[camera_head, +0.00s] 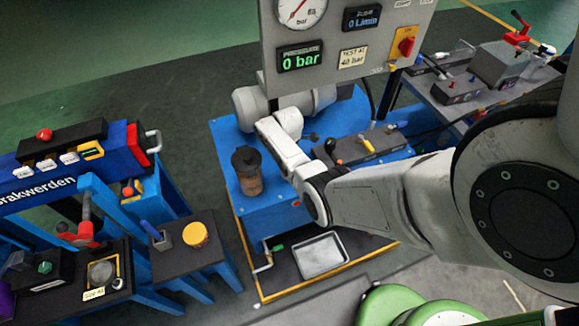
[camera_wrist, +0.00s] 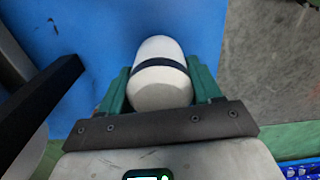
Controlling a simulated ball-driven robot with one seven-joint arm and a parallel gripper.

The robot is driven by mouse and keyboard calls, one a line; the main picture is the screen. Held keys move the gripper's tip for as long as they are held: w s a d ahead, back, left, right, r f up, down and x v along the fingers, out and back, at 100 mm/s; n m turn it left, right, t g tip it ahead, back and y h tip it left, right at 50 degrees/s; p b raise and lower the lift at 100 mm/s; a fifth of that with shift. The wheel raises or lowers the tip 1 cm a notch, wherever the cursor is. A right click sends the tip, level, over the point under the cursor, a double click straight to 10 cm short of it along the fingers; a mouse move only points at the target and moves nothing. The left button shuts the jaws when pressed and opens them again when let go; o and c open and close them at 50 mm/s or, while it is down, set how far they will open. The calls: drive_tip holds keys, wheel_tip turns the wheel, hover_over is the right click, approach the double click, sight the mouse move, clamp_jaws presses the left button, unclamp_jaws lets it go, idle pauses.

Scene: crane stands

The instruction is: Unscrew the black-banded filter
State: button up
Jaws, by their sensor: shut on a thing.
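The black-banded filter (camera_wrist: 159,52) is a white, rounded cylinder with one dark band around it, seen in the wrist view. My gripper (camera_wrist: 160,82) is shut on it, with one green finger on each side. The far end of the filter points up in the picture, over a blue surface. Whether it still sits in its thread cannot be seen. In the head view my arm reaches in from the right over the blue test bench (camera_head: 270,218); the fingers and the filter cannot be made out there.
A gauge panel (camera_head: 340,35) reading 0 bar stands above the bench. A dark-topped brown cylinder (camera_head: 247,172) stands on the bench near my arm. A metal tray (camera_head: 321,255) lies in front. A black bar (camera_wrist: 42,108) is left of my gripper in the wrist view.

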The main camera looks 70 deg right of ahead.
drive_tip(key=shift+n, duration=0.6)
drive_tip(key=n, duration=0.5)
drive_tip(key=shift+r, duration=0.1)
drive_tip(key=o, duration=1.3)
drive_tip(key=shift+c, duration=0.5)
